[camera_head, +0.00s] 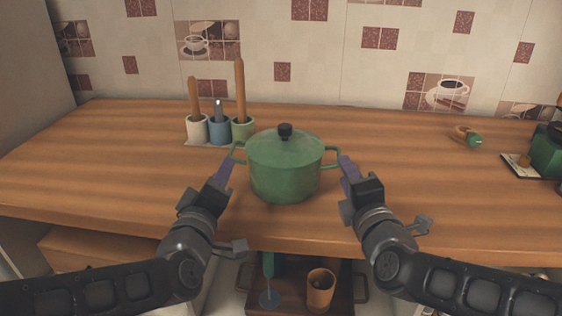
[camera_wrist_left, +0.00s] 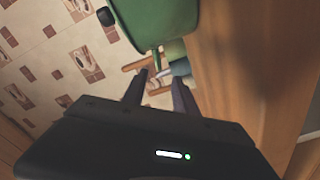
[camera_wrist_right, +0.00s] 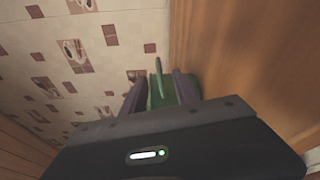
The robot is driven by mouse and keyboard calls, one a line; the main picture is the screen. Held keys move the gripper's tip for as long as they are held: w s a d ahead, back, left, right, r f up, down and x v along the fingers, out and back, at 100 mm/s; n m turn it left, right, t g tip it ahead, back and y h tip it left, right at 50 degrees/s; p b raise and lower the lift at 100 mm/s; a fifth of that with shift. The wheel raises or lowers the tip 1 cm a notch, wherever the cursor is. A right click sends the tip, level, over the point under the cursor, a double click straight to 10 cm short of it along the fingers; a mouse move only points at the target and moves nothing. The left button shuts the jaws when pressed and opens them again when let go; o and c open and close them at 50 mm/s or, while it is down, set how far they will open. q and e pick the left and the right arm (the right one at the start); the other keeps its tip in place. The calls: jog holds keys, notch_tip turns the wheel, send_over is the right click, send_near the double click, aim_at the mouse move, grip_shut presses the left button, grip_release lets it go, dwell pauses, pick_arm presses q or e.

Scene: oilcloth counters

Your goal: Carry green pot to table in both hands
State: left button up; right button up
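The green pot (camera_head: 285,170) with its lid and dark knob stands upright on the wooden counter (camera_head: 100,170), near its front edge. Its side handles stick out left and right. My left gripper (camera_head: 226,168) is at the left handle; in the left wrist view that handle (camera_wrist_left: 156,58) lies just ahead of the parted fingertips (camera_wrist_left: 160,75). My right gripper (camera_head: 346,163) is at the right handle; in the right wrist view the handle (camera_wrist_right: 158,75) shows between the parted fingers. Most of the pot is hidden there by the gripper. I cannot tell whether any finger touches a handle.
A small wooden and green item (camera_head: 467,136) and a green box-like object (camera_head: 546,152) are on the right. Below the counter edge is a brown cup (camera_head: 320,288). The left counter is clear.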

aim_at(230, 151)
pick_arm(q)
jog(key=shift+w, duration=0.4)
pick_arm(e)
jog(key=shift+w+a, duration=0.1)
jog(key=shift+w, duration=0.3)
pick_arm(q)
jog(key=shift+r, duration=0.1)
pick_arm(e)
jog(key=shift+r, duration=0.1)
pick_arm(q)
jog(key=shift+s, duration=0.15)
pick_arm(e)
jog(key=shift+s, duration=0.15)
